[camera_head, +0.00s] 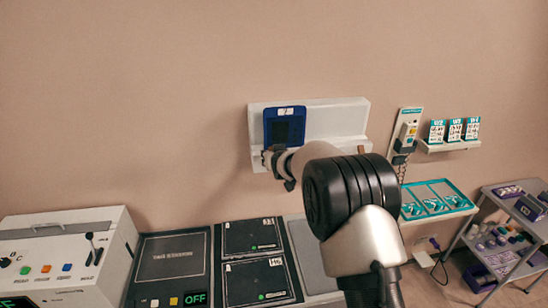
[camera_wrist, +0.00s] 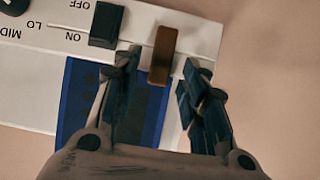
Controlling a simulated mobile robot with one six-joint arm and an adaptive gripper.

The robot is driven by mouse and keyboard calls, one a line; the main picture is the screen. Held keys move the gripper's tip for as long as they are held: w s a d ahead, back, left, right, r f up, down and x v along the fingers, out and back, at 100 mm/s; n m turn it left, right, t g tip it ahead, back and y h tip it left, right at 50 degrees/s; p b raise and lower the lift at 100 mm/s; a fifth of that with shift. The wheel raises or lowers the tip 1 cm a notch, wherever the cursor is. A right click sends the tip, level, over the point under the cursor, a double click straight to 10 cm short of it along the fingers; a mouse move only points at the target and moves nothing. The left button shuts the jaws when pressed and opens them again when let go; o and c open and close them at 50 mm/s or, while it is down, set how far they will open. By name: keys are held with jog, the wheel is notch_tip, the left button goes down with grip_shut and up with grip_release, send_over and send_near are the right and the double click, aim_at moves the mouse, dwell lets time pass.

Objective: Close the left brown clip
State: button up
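The wall unit (camera_head: 337,119) is a white panel with a ledge, and a dark blue plate (camera_head: 285,126) stands at its left. In the wrist view a brown clip (camera_wrist: 163,52) sticks out from the unit's white edge (camera_wrist: 215,38), over the blue plate (camera_wrist: 75,95). My gripper (camera_wrist: 160,70) is open, its two dark fingertips on either side of this clip. I cannot tell whether either finger touches it. In the head view my gripper (camera_head: 272,157) is at the ledge's left end and hides that area. Another brown clip (camera_head: 361,149) shows at the ledge's right.
A black switch (camera_wrist: 106,24) marked ON and OFF sits close beside one finger, with a dark knob (camera_wrist: 14,6) farther left. A handset (camera_head: 408,131) hangs right of the unit. Consoles (camera_head: 171,255) stand below, and a grey cart (camera_head: 500,240) stands at right.

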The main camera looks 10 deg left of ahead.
jog(key=v, duration=1.2)
jog(key=s+d+r+m+g+h+b, duration=0.1)
jog(key=s+d+g+b, duration=0.15)
jog(key=s+d, duration=0.55)
jog(key=s+d+r+m+g+h+b, duration=0.1)
jog(key=s+d+b, duration=0.35)
jog(key=s, duration=0.75)
jog(key=s+d+f+g+b, duration=0.2)
jog(key=s+d+f, duration=0.1)
jog(key=s, duration=0.9)
jog(key=s+d+f+m+g+h+b, duration=0.1)
jog(key=s+d+f, duration=0.3)
jog(key=s, duration=0.9)
jog(key=shift+d+f+g+b, duration=0.3)
jog(key=shift+f+b, duration=0.2)
jog(key=shift+f, duration=0.25)
jog(key=shift+s, duration=0.1)
jog(key=shift+c, duration=0.5)
